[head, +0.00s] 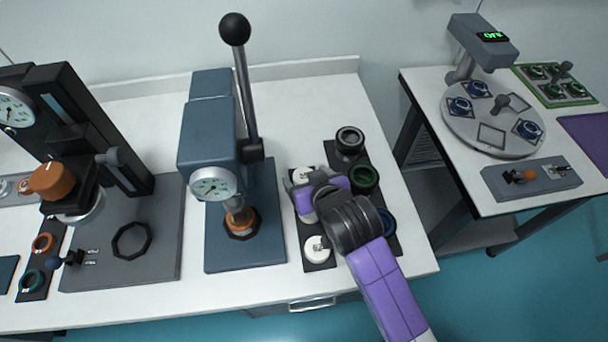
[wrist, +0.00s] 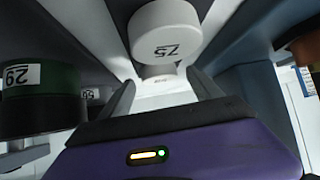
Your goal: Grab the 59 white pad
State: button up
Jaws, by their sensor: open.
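A white round pad (wrist: 166,32) with dark marks that look like 75 or 52 is close ahead in the wrist view. I cannot tell which pad bears 59. My gripper (wrist: 162,94) is open, with grey fingers apart; in the head view (head: 306,190) it is low over the strip and hides part of it.
A green-topped dark cylinder (wrist: 40,97) stands left in the wrist view. In the head view, black (head: 350,141), green (head: 364,179) and blue (head: 386,221) round pieces stand right of the pads. A blue lever press (head: 210,150) stands close on the left.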

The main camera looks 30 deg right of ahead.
jog(key=shift+w+f, duration=0.2)
jog(key=shift+w, duration=0.05)
jog(key=c, duration=1.4)
jog(key=shift+r, duration=0.1)
jog(key=shift+c, duration=0.2)
